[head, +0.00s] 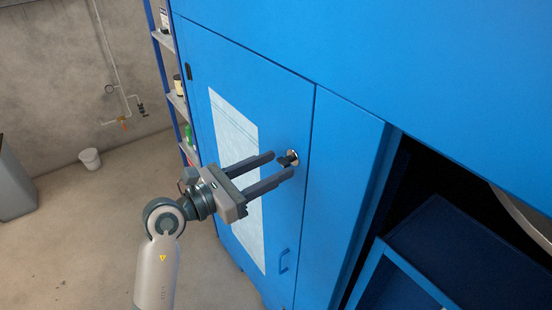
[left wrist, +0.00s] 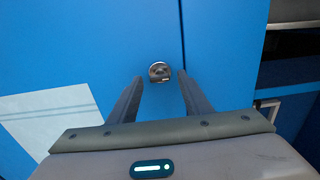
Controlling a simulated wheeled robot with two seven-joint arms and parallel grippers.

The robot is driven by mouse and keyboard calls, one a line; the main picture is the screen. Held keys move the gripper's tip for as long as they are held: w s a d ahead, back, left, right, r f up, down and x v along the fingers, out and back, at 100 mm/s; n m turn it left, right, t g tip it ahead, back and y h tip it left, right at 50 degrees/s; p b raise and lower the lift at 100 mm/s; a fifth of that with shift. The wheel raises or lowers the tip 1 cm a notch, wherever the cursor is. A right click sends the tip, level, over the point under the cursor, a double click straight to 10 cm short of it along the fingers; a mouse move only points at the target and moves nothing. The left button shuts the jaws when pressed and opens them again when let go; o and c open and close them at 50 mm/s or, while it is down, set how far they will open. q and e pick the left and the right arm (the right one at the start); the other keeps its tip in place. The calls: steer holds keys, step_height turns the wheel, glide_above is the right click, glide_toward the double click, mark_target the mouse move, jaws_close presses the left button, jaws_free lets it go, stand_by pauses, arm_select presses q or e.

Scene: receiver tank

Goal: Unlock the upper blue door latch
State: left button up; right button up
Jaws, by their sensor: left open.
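The upper latch (head: 293,157) is a small round metal disc with a dark knob on the blue door (head: 240,80), near its right edge. In the left wrist view the latch (left wrist: 160,71) shows as a silver round piece just past my fingertips. My left gripper (head: 283,164) is open, its two fingers pointing at the door with the latch between the tips. In the left wrist view the left gripper (left wrist: 160,78) has a finger on each side of the latch. Whether the fingers touch it I cannot tell. My right gripper is not in view.
A pale sheet (head: 235,140) covers part of the door. A blue handle (head: 284,261) sits lower on the door. An open dark compartment (head: 450,180) is at right. The floor between is clear.

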arm_select(q)
steer(key=shift+w+d, duration=0.45)
steer(key=shift+d, duration=0.1)
steer(key=c, duration=1.1)
steer(key=shift+p, duration=0.3)
